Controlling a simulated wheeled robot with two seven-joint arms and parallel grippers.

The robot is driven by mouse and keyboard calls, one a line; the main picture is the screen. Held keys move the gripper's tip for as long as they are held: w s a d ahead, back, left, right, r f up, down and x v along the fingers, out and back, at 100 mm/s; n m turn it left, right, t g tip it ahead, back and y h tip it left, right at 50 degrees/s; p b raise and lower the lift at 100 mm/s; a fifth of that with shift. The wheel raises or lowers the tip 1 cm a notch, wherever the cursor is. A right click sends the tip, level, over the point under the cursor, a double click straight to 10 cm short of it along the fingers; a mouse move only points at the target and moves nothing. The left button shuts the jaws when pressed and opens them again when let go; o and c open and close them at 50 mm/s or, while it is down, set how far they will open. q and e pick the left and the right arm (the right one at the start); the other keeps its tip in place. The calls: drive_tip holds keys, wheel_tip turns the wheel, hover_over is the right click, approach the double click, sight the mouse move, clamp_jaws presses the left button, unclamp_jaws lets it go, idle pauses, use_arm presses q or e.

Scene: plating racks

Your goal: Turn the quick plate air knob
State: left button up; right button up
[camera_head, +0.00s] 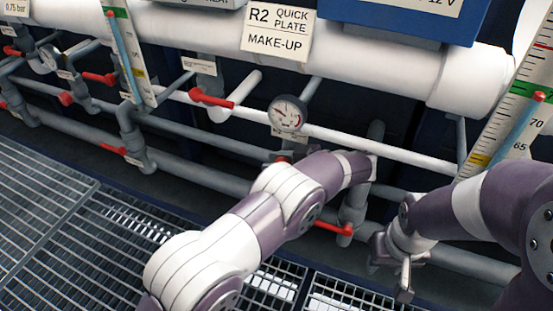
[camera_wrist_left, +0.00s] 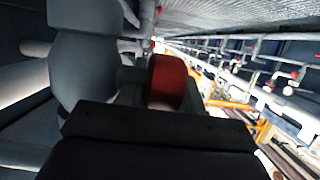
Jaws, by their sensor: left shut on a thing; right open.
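A red knob (camera_wrist_left: 168,82) stands upright in the left wrist view beside a grey valve body (camera_wrist_left: 85,60). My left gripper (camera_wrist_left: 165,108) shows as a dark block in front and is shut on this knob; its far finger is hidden. In the head view my left arm covers its own fingertips. A bit of red (camera_head: 281,157) shows beside that arm, under a round gauge (camera_head: 288,113); I cannot tell whether it is the same knob. My right gripper (camera_head: 390,268) is open and empty, low at the right near grey pipes.
An "R2 QUICK PLATE MAKE-UP" sign (camera_head: 278,30) hangs on a thick white pipe (camera_head: 380,68). Other red handles stand close by, one at the left (camera_head: 212,98) and one below my left arm (camera_head: 333,228). A graduated tube (camera_head: 515,110) stands at the right. Metal grating (camera_head: 45,210) covers the floor.

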use_arm(q)
drive_tip(key=shift+r+y+p, duration=0.25)
drive_tip(key=shift+y+p, duration=0.35)
drive_tip(key=shift+p, duration=0.15)
drive_tip(key=shift+d+f+t+y, duration=0.1)
drive_tip(key=shift+t+y, duration=0.3)
drive_tip(key=shift+y, duration=0.3)
drive_tip(key=shift+s+d+t+y+b, duration=0.15)
drive_tip(key=shift+t+y+b, duration=0.4)
drive_tip(key=shift+y, duration=1.05)
use_arm(e)
drive_tip(key=shift+r, duration=0.65)
use_arm(q)
drive_tip(key=shift+r, duration=0.2)
drive_tip(key=o, duration=0.7)
